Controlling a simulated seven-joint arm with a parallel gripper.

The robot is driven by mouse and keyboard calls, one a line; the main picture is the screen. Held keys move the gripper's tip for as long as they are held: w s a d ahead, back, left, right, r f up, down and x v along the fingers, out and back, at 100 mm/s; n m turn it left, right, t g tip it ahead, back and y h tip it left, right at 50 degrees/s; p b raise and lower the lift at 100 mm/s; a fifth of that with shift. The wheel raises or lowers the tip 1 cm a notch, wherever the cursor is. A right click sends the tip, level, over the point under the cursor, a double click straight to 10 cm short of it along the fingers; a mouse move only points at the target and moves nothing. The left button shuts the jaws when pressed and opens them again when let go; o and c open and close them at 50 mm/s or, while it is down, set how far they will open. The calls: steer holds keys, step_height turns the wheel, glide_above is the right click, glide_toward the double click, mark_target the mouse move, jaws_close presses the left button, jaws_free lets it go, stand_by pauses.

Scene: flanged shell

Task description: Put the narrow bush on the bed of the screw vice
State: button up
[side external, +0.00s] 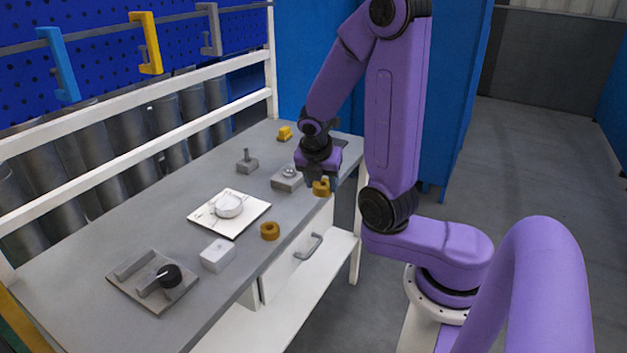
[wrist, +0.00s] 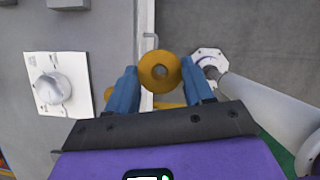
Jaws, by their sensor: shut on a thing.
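My gripper (side external: 319,180) is shut on a mustard-yellow bush (side external: 321,188) and holds it up near the right edge of the bench. In the wrist view the held bush (wrist: 160,72) is a ring with a round hole, between the blue fingertips. A second mustard bush (side external: 270,231) lies on the bench near its front edge. I cannot tell from size alone which is the narrow one. The screw vice (side external: 130,290) is a flat grey base with raised bars and a black knob, at the near left end of the bench. Its bed looks empty.
A white plate with a round white part (side external: 228,207) and a white block (side external: 218,254) lie between gripper and vice. Grey blocks (side external: 247,163) and a small yellow part (side external: 285,133) stand farther back. A white rail (side external: 120,155) runs along the bench's left side.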

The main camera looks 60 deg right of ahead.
steer(key=shift+s+a+r, duration=0.2)
steer(key=shift+s+r, duration=0.05)
steer(key=shift+s, duration=0.2)
steer(key=shift+s+a+r, duration=0.15)
steer(key=shift+s+r, duration=0.05)
steer(key=shift+s, duration=0.25)
